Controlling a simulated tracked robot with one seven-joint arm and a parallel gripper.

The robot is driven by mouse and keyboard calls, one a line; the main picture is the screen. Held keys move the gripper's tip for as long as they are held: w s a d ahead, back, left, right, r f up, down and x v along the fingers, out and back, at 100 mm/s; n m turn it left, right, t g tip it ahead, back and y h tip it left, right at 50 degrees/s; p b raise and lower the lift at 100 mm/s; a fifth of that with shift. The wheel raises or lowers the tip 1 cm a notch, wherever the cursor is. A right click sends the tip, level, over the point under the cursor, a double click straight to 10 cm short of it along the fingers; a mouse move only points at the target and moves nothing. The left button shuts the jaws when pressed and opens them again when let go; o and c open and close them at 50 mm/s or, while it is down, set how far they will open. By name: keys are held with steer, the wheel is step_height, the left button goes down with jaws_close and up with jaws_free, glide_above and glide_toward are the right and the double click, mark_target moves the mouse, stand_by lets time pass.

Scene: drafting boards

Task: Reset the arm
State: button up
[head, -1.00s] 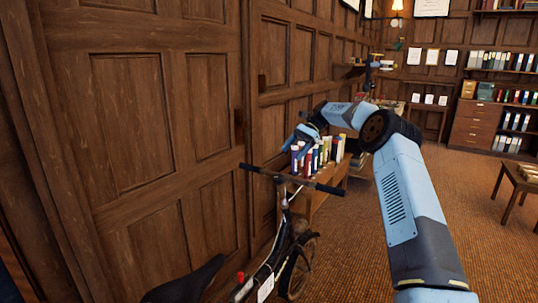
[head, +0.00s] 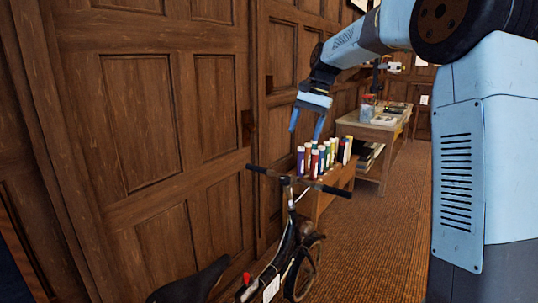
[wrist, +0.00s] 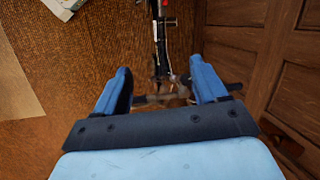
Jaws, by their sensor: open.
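My gripper (head: 307,122) is open and empty, pointing down above the row of coloured tubes in the head view. Its blue fingers stand wide apart in the wrist view (wrist: 160,88), with nothing held between them. My arm reaches across from the right side of the head view and bends down at the wrist. In the wrist view the bicycle (wrist: 160,40) shows beyond and between the fingers.
The bicycle (head: 285,250) stands by the panelled wall (head: 145,120). Several coloured tubes (head: 322,158) stand on a wooden stand (head: 335,183) behind its handlebar. A table (head: 372,130) with items stands further back. Brown floor (head: 370,240) is clear at right.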

steer(key=s+d+r+n+t+h, duration=0.1)
steer(key=s+d+t, duration=0.15)
steer(key=s, duration=0.75)
steer(key=s+d+r+n+t+h, duration=0.15)
steer(key=s+d, duration=0.25)
steer(key=s, duration=0.7)
steer(key=s+d+f+n+t, duration=0.1)
steer(key=s+d+f, duration=0.2)
steer(key=s, duration=0.4)
steer(key=s+d+f+n+t, duration=0.1)
steer(key=s+d+f, duration=0.2)
steer(key=s, duration=0.5)
steer(key=shift+s+f+h, duration=0.2)
steer(key=shift+f+h, duration=0.15)
steer(key=shift+f, duration=0.35)
steer(key=shift+n, duration=0.25)
steer(key=shift+c, duration=0.3)
